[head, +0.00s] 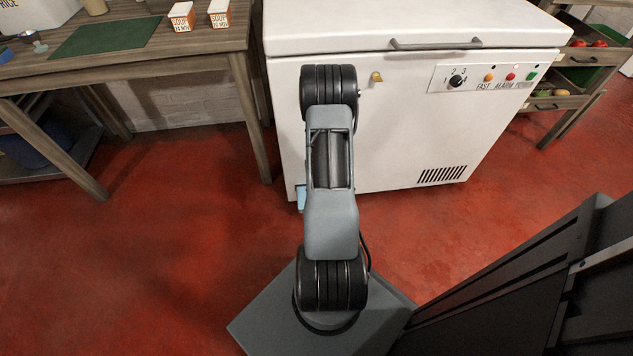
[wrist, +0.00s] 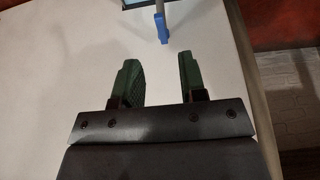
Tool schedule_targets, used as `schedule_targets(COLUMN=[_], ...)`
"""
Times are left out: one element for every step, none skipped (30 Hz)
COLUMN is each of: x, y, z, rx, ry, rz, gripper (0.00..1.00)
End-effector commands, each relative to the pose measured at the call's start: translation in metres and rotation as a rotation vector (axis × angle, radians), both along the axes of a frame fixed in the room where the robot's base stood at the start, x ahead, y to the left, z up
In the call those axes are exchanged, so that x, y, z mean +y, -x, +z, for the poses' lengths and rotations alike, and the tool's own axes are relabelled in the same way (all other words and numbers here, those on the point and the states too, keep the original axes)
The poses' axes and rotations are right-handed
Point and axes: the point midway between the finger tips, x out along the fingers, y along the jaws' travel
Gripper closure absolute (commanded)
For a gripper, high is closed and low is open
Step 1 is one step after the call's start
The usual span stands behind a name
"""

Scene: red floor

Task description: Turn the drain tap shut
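The drain tap's blue lever (wrist: 161,27) shows at the top of the wrist view, beyond my fingertips, with a short grey piece above it. It stands out from the freezer's white front (wrist: 60,75). My gripper (wrist: 158,58) is open, with its two green fingers apart and nothing between them. The lever lies ahead of the gap and does not touch the fingers. In the head view the chest freezer (head: 400,140) stands in front of me. My arm hides the tap and my gripper there.
A light-blue item (head: 301,198) lies on the floor at the freezer's lower left, partly behind my arm. A wooden table (head: 150,60) stands to the left. Wooden drawers (head: 575,58) with produce stand at the right. Red floor (head: 150,260) is clear at the left front.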

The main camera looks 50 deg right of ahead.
Motion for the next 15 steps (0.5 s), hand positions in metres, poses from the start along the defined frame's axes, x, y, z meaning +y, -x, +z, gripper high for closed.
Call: schedule_targets(x=[-0.002,-0.003,-0.005,-0.006,-0.008,-0.009,-0.01,-0.011,-0.013,-0.013,-0.014,-0.016,-0.016,-0.017,-0.017], y=[-0.003,-0.005,-0.007,-0.009,-0.01,-0.013,-0.014,-0.015,-0.017,-0.018,-0.019,-0.02,-0.021,-0.022,-0.022], z=[-0.015,-0.02,-0.027,-0.032,-0.036,-0.042,-0.046,-0.05,-0.054,-0.057,-0.06,-0.063,-0.065,-0.067,-0.07], rx=[0.001,0.002,0.001,0.001,0.001,0.0,0.001,0.001,0.0,0.001,0.001,0.0,0.0,0.0,0.001], ry=[0.0,-0.001,0.0,0.0,0.0,0.001,0.0,0.0,0.001,0.0,0.0,0.001,0.001,0.001,0.0], rz=[0.001,0.001,0.001,0.001,0.001,0.002,0.002,0.002,0.002,0.002,0.002,0.002,0.002,0.002,0.002], gripper=[0.62,0.62,0.62,0.62,0.62,0.62,0.62,0.62,0.62,0.62,0.62,0.62,0.62,0.62,0.62])
